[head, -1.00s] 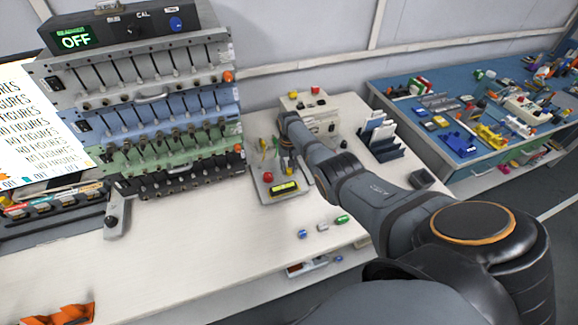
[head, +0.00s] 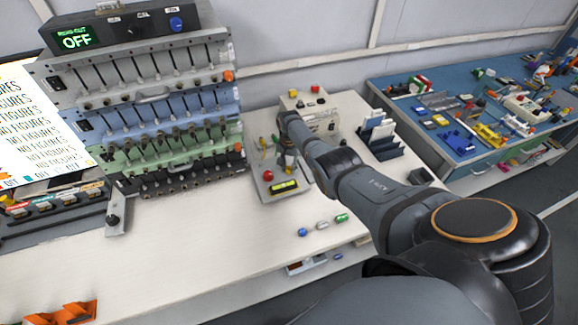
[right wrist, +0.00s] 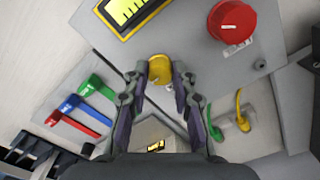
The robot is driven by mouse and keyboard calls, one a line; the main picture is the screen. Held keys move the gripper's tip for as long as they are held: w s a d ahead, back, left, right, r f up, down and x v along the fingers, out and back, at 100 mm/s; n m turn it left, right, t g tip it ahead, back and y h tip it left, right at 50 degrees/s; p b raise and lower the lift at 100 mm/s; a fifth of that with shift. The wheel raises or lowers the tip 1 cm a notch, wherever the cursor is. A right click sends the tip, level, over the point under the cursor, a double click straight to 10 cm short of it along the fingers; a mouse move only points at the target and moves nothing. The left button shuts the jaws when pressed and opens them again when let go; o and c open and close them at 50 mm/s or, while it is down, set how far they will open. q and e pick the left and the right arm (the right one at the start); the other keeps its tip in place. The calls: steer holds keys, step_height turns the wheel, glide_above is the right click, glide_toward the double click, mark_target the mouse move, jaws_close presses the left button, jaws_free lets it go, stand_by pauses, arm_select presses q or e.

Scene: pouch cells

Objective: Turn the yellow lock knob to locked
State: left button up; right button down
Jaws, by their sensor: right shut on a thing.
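The yellow lock knob (right wrist: 160,68) sits on a grey panel in the right wrist view. My right gripper (right wrist: 161,80) has its two dark fingers on either side of the knob and is shut on it. The same panel box (head: 265,189) stands on the white bench in the head view, with a yellow display (head: 284,187) and a red button (head: 267,176). In that view the gripper is small at the back of the box, and I cannot read the knob's angle. My left gripper is not in view.
Green, blue and red levers (right wrist: 80,107) are at left, yellow and green hooks (right wrist: 240,112) at right. A rack of cells (head: 150,105) stands left; the front bench is mostly clear.

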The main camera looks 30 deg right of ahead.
mark_target(289, 168)
steer(key=c, duration=1.1)
jaws_free()
steer(key=shift+w+r, duration=0.1)
steer(key=shift+r, duration=0.4)
step_height(289, 168, up, 11)
